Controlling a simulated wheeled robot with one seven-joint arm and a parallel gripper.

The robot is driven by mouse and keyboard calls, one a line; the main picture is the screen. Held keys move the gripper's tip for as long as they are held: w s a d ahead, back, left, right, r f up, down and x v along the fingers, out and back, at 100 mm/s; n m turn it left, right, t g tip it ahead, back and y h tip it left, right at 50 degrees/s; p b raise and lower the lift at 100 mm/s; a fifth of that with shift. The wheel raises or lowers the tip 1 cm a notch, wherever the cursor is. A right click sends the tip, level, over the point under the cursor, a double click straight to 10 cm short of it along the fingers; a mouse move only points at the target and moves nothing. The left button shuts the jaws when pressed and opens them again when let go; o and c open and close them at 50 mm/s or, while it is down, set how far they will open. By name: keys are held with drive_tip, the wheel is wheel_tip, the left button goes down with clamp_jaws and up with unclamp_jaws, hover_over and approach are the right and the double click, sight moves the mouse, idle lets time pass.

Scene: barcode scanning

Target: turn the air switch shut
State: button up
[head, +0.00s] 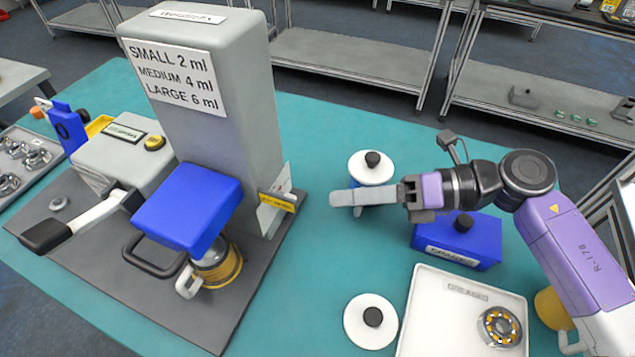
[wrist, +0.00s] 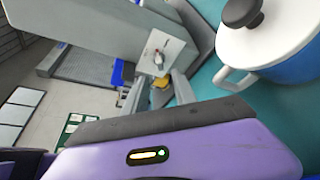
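The air switch (wrist: 160,58) appears to be the small grey lever on a white plate on the side of the grey dispensing machine. In the head view the white plate (head: 277,187) stands edge-on at the machine's right side, above a yellow label (head: 277,203), and the lever is too small to make out. I cannot tell its exact setting. My gripper (head: 338,199) points left toward the plate, apart from it. In the wrist view its two grey fingers (wrist: 158,92) stand apart, with the yellow label seen between them. Nothing is held.
A white-lidded blue pot (head: 371,167) stands close behind my gripper; another white lid (head: 371,320) is in front. A blue box (head: 457,240) and a white tray (head: 440,325) with a bearing (head: 500,326) lie below my arm. Green table is clear between machine and gripper.

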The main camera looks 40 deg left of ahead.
sight(285, 201)
drive_tip(key=p+x, duration=0.2)
drive_tip(key=x, duration=0.5)
drive_tip(key=shift+s+a, duration=0.15)
drive_tip(key=shift+a, duration=0.2)
clamp_jaws()
